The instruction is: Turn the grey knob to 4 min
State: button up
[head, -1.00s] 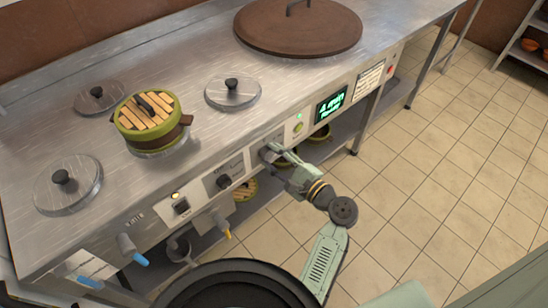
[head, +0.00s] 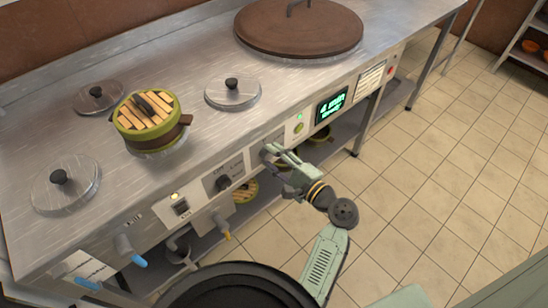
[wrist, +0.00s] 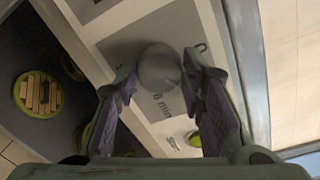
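The grey knob (wrist: 159,68) is round and sits on the light control panel, with "8 min" printed beside it in the wrist view. My gripper (wrist: 160,74) is around the knob, one finger on each side. The fingers stand wider than the knob, with a gap at the left; I cannot tell whether the right fingertip touches it. In the head view my gripper (head: 275,152) is at the front panel and largely hides the knob.
A green button (head: 299,128) is between the knob and the display. Taps stick out at lower left. A steamer basket (head: 150,122) and lids are on the counter. The tiled floor at right is clear.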

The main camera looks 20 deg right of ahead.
jog(key=o, duration=0.5)
jog(key=shift+c, duration=0.2)
jog(key=v, duration=1.2)
jog(key=shift+r, duration=0.1)
